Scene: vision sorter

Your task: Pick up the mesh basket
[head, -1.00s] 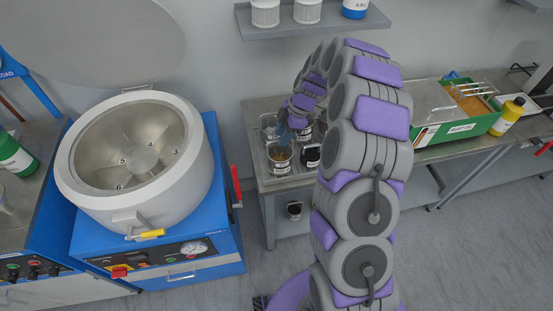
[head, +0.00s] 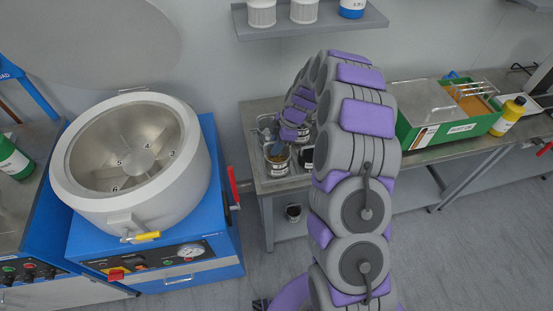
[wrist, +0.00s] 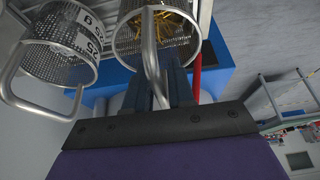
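A round mesh basket (wrist: 127,38) with golden pieces inside is at the top middle of the wrist view, its wire handle (wrist: 149,45) running down toward my gripper. The basket also shows on the bench tray in the head view (head: 277,165). A second mesh basket (wrist: 62,58) with a black-and-white label and its own handle is at left in the wrist view. My gripper (wrist: 160,82) is at the first basket's handle, which runs between its two dark fingers. A narrow gap seems to show between fingers and handle; contact is not clear.
Other containers, including a dark one (head: 307,158), crowd the metal tray (head: 290,183). A blue machine with a round white drum (head: 130,205) stands at left. A green box (head: 455,130) and yellow bottle (head: 508,115) stand on the right bench. A shelf (head: 310,25) hangs above.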

